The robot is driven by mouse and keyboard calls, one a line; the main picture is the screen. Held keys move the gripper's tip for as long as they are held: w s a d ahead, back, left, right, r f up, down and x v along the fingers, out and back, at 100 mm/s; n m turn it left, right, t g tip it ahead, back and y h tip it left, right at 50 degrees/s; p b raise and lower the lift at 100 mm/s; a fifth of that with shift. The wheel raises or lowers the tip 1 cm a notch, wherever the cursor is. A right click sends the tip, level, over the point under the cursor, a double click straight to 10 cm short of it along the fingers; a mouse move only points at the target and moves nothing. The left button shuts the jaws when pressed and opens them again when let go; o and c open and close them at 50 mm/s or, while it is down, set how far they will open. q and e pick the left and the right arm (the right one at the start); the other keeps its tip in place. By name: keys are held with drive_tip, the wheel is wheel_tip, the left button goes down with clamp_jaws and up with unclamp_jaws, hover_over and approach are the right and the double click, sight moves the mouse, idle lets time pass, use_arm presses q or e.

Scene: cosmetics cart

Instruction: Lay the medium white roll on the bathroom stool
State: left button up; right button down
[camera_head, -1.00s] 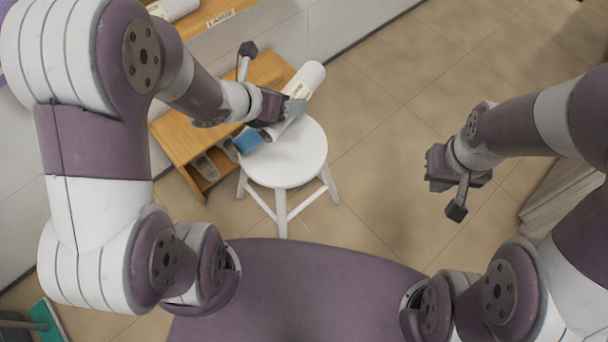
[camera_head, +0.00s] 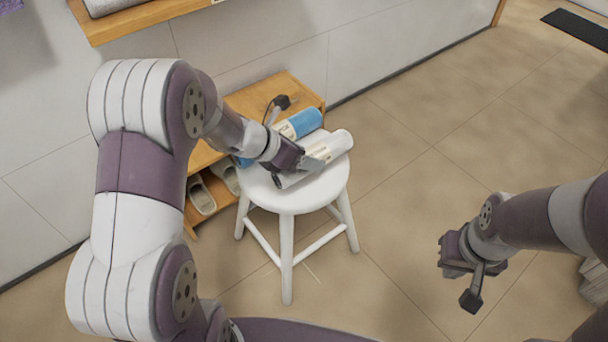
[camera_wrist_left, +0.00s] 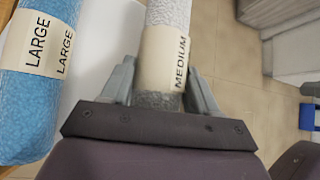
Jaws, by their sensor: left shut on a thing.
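The medium white roll (camera_head: 332,147), labelled MEDIUM in the left wrist view (camera_wrist_left: 168,50), lies across the seat of the white bathroom stool (camera_head: 305,196) in the head view. My left gripper (camera_head: 303,165) is shut on it, with one finger on each side of the roll in the left wrist view (camera_wrist_left: 160,88). I cannot tell whether the roll touches the seat. A blue roll (camera_head: 301,123) labelled LARGE lies beside it, apart, toward the back of the stool. My right gripper (camera_head: 455,255) hangs over the floor at right; its jaw opening is unclear.
A wooden rack (camera_head: 262,97) with slippers (camera_head: 201,196) stands behind and left of the stool against the wall. A wooden shelf (camera_head: 140,22) is above it at upper left. The floor (camera_head: 420,130) right of the stool is clear.

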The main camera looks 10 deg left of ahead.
use_arm(q)
drive_tip(key=shift+w+a+f, duration=0.2)
drive_tip(key=shift+w+f, duration=0.15)
drive_tip(key=shift+w, duration=0.05)
wheel_tip(320, 180, down, 4)
drive_tip(key=b, duration=0.3)
drive_tip(key=shift+f+b, duration=0.1)
drive_tip(key=shift+b, duration=0.2)
drive_tip(key=shift+r, duration=0.2)
drive_tip(key=shift+f, duration=0.15)
drive_tip(key=o, duration=1.1)
drive_tip(key=shift+o, duration=0.2)
drive_tip(key=shift+r+p, duration=0.2)
drive_tip(key=shift+p, duration=0.1)
drive_tip(key=p+v, duration=0.6)
drive_tip(key=v, duration=0.5)
drive_tip(key=s+d+m+g+y, duration=0.1)
drive_tip(key=s+m, duration=0.6)
drive_tip(key=m, duration=0.8)
drive_tip(key=s+m+g+y, duration=0.3)
drive_tip(key=s+m+y, duration=0.3)
drive_tip(key=m, duration=0.8)
drive_tip(key=shift+s+d+f+m+g, duration=0.3)
drive_tip(key=shift+s+d+m, duration=0.05)
drive_tip(key=shift+s+m, duration=0.1)
